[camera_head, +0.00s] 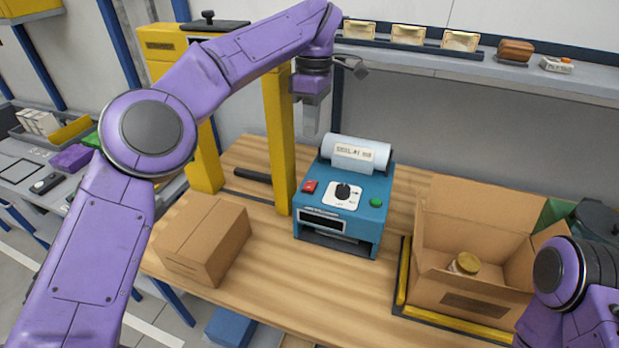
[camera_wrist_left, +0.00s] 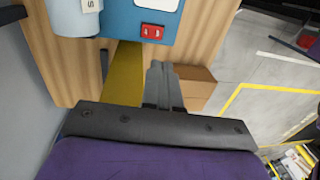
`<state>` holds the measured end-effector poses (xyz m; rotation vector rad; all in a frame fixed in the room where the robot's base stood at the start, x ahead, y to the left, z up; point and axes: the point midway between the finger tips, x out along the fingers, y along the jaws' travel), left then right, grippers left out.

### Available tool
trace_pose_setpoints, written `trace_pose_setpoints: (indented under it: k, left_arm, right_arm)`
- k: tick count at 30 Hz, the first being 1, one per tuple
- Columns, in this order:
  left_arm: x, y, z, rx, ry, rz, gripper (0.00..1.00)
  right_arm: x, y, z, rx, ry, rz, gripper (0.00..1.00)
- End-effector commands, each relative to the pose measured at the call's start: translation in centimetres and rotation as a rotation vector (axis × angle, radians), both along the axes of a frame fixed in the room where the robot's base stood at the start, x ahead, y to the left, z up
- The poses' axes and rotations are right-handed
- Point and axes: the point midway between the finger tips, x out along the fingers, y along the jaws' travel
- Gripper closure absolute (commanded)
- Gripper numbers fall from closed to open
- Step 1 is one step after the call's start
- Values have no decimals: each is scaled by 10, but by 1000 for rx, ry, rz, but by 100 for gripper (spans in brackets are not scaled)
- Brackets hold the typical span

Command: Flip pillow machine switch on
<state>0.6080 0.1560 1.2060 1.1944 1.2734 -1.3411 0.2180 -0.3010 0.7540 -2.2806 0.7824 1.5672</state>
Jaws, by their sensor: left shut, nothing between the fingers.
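The pillow machine (camera_head: 370,213) is a blue box with a white roll on top, standing on the wooden table. Its front panel has a red switch (camera_head: 310,187), a black dial on a white plate (camera_head: 343,192) and a green button (camera_head: 376,202). My left gripper (camera_head: 310,138) points down above and behind the red switch, beside the roll, apart from the machine. In the left wrist view its fingers (camera_wrist_left: 160,68) are shut and empty, and the red switch (camera_wrist_left: 152,31) lies just beyond the tips. My right gripper is out of view; only part of that arm shows at bottom right.
A yellow post frame (camera_head: 280,140) stands close left of the machine. A closed carton (camera_head: 203,238) sits to the left. An open carton (camera_head: 470,300) with a jar (camera_head: 465,263) stands to the right. A shelf (camera_head: 500,72) runs behind.

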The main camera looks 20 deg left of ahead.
Motion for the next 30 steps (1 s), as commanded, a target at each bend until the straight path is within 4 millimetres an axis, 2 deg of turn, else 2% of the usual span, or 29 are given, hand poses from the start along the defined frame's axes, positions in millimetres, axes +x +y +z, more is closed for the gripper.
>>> trace_pose_setpoints:
  k: [3,7,18,24,30]
  left_arm:
    - [-2,1,-24,0,2,-2,100]
    - [-6,1,-52,-1,3,-3,100]
    - [-15,1,-118,-1,2,-1,100]
    - [-16,1,-133,-1,-1,-1,100]
    - [-16,1,-134,-1,-2,0,100]
  right_arm:
    - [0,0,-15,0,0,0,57]
    - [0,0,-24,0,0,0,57]
    - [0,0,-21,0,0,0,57]
    - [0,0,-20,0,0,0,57]
    - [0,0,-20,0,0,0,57]
